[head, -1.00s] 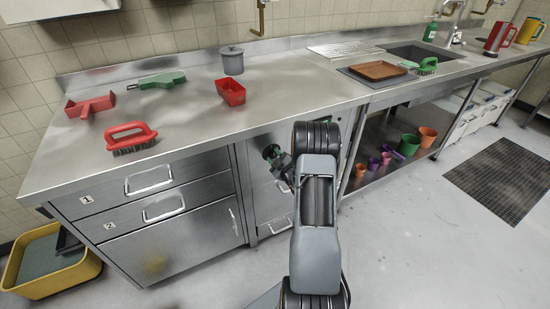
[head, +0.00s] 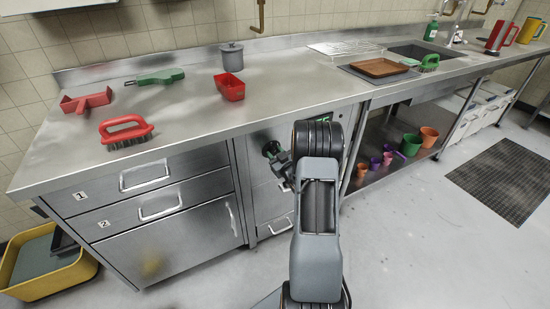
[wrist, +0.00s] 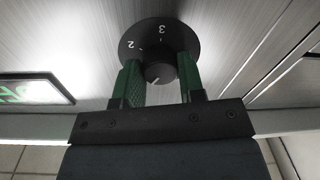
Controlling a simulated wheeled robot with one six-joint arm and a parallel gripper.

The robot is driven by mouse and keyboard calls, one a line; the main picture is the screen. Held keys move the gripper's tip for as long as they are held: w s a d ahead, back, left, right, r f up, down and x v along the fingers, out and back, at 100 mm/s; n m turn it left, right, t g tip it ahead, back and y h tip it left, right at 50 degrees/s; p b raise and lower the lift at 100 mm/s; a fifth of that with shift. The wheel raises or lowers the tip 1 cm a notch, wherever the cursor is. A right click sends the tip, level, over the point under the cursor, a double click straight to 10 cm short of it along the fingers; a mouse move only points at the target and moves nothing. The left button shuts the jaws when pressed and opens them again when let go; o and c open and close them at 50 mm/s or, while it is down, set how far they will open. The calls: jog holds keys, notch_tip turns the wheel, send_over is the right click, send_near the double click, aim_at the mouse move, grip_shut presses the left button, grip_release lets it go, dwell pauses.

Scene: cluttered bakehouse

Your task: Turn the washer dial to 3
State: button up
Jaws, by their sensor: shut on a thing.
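In the wrist view the washer dial is a dark round plate (wrist: 128,46) with white numbers. The 2 is at upper left and the 3 is near the top. Its round black knob (wrist: 160,68) sits in the middle, with a short white line on its lower left side. My gripper (wrist: 158,64) has one green finger on each side of the knob and is shut on it. In the head view my gripper (head: 272,150) is at the steel washer front (head: 268,195) under the counter; my arm hides part of that front and the dial cannot be made out.
A lit green display (wrist: 35,92) lies left of the dial. The counter (head: 200,115) above holds a red brush (head: 125,132), a red tub (head: 230,87) and a grey pot (head: 232,57). Drawers (head: 150,175) stand left of the washer.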

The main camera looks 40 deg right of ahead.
jog(key=m+b, duration=0.1)
jog(key=m, duration=0.3)
jog(key=shift+f, duration=0.1)
jog(key=m, duration=0.3)
jog(key=shift+m+h+b, duration=0.3)
jog(key=shift+m+b, duration=0.1)
jog(key=m, duration=0.3)
jog(key=shift+m, duration=0.4)
jog(key=m, duration=0.3)
jog(key=shift+a+m+h, duration=0.1)
jog(key=shift+m+h, duration=0.3)
jog(key=m, duration=0.3)
jog(key=shift+m, duration=0.4)
jog(key=m+p, duration=0.1)
jog(key=m, duration=0.2)
jog(key=shift+m, duration=0.4)
jog(key=m+p, duration=0.1)
jog(key=m, duration=0.3)
jog(key=shift+g, duration=0.3)
jog(key=shift+m+p, duration=0.45)
jog(key=shift+m, duration=1.65)
